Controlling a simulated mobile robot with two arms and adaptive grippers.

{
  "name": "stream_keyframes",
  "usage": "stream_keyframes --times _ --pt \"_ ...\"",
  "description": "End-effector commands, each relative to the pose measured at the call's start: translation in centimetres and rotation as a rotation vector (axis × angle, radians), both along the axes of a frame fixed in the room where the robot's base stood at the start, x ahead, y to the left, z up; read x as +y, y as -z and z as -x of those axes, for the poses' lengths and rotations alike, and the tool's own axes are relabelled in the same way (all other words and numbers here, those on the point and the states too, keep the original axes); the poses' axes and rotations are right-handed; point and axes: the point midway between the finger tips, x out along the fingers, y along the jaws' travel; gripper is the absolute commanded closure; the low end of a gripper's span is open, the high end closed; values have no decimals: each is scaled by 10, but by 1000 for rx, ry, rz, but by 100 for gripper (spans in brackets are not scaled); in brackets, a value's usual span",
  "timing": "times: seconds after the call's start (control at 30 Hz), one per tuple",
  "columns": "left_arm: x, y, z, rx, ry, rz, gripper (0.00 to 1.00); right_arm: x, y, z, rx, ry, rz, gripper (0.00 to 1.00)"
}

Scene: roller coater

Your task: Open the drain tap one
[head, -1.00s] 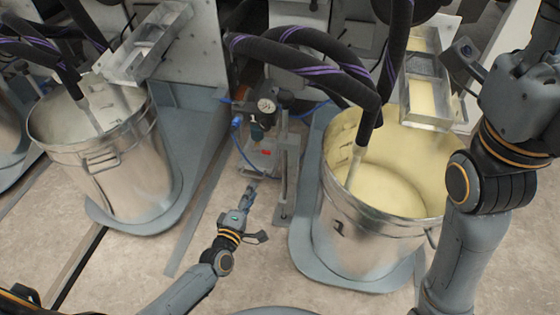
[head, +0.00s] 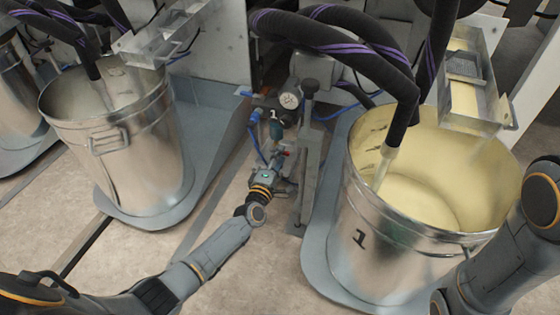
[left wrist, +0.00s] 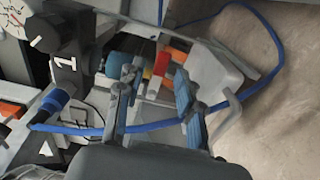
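A small tap with a red handle (left wrist: 161,64) sits low on the pump unit between the two steel buckets. Its red part also shows small in the head view (head: 288,153). A black body marked "1" (left wrist: 67,64) stands to its left in the left wrist view. My left gripper (left wrist: 155,76) is open, with blue-padded fingers on either side of the red handle in the picture. Whether they touch it I cannot tell. In the head view, my left gripper (head: 278,160) is just in front of the unit. My right gripper is out of view.
A round gauge (head: 290,100) sits above the tap. A grey post (head: 310,150) stands close right of my gripper. A steel bucket of cream liquid (head: 370,245) is at right, another bucket (head: 135,165) at left. Blue hoses (left wrist: 262,30) run nearby.

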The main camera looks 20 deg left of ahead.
Motion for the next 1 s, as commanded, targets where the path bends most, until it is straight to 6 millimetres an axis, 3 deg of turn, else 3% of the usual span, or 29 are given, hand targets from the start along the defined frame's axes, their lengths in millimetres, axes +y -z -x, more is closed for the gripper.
stream_keyframes --times 0.4,0.6,1.0 --pt "0 -1 -10 0 0 -1 63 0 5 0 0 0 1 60" --pt "0 -1 -10 0 0 -1 100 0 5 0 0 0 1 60" --pt "0 1 -9 0 0 -33 100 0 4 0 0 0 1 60"
